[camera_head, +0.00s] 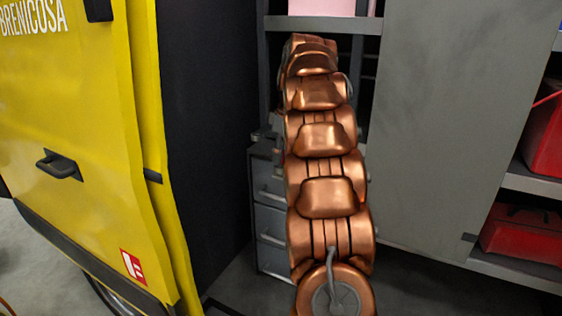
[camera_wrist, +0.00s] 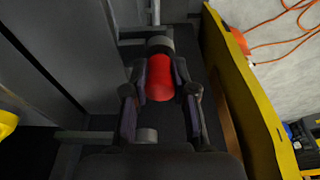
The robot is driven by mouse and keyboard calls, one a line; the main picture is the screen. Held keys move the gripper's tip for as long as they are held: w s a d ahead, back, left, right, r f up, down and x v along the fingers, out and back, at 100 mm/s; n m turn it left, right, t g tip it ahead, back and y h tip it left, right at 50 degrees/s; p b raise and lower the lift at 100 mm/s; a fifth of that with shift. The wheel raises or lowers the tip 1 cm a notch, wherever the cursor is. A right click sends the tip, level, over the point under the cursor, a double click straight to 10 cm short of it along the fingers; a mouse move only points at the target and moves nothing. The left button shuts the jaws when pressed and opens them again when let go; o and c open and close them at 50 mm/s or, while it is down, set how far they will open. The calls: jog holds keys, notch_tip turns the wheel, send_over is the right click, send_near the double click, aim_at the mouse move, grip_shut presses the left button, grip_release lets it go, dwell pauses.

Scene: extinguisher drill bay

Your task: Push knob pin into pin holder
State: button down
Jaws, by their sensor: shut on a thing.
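In the wrist view my gripper (camera_wrist: 159,88) has one dark finger on each side of a smooth red rounded piece and is shut on it. I take this piece to be the knob pin (camera_wrist: 159,78). A dark grey round part (camera_wrist: 160,45) sits at its far end; I cannot tell whether it is the pin holder or how far the pin is in it. In the head view my copper arm hides the gripper, the pin and any holder.
A yellow vehicle door (camera_head: 80,140) stands open at left. Grey drawers (camera_head: 270,205) are behind my arm, and a grey panel (camera_head: 450,120) is to its right. Red cases (camera_head: 525,235) lie on shelves at far right. An orange cable (camera_wrist: 285,30) is on the floor.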

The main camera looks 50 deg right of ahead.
jog(key=shift+r+p, duration=1.15)
jog(key=shift+r, duration=1.35)
jog(key=shift+r, duration=0.15)
jog(key=shift+r+p, duration=1.55)
jog(key=shift+r, duration=0.35)
jog(key=shift+f, duration=0.1)
